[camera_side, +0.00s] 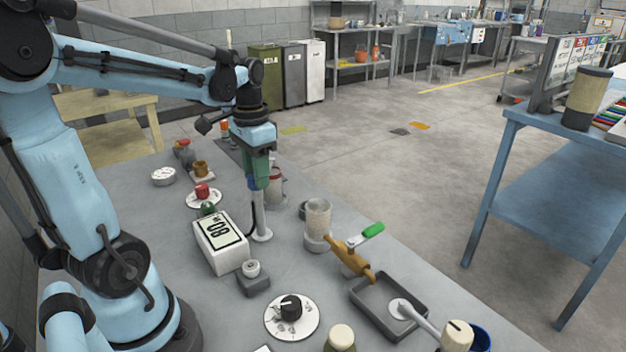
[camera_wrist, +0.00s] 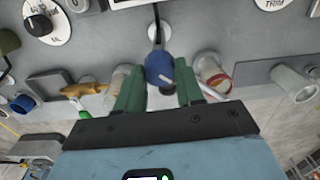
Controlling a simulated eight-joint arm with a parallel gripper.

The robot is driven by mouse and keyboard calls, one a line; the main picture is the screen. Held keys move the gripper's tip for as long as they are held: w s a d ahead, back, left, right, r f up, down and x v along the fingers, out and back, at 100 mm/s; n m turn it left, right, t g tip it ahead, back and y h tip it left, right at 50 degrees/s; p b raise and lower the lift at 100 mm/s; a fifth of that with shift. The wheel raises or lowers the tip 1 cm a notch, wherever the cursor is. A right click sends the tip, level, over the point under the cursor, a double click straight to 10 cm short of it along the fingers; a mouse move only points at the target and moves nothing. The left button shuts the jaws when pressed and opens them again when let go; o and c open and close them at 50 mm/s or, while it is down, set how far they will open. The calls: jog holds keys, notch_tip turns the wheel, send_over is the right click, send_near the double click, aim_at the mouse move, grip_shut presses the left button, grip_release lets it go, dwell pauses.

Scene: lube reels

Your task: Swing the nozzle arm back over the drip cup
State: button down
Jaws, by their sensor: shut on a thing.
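My gripper (camera_side: 261,182) has green fingers and is shut on a blue knob (camera_wrist: 160,68). In the side view, the knob sits at the top of an upright grey post (camera_side: 259,212) with a round pale foot. A thin black hose (camera_side: 250,218) curves beside the post. A pale rod (camera_wrist: 213,91) shows beside the right finger in the wrist view; I cannot tell whether it joins the knob. A clear cup (camera_side: 318,218) stands right of the post, and a red-banded glass jar (camera_wrist: 212,72) stands on its other side. I cannot tell which is the drip cup.
A white box marked 80 (camera_side: 222,245) stands close left of the post. A brown tap (camera_side: 350,260) with a green handle reaches over a dark tray (camera_side: 418,284).

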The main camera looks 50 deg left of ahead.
jog(key=m, duration=0.4)
jog(key=shift+m, duration=0.4)
jog(key=shift+d+m, duration=0.1)
jog(key=shift+m, duration=2.1)
jog(key=c, duration=0.7)
grip_release()
notch_tip(320, 180, up, 12)
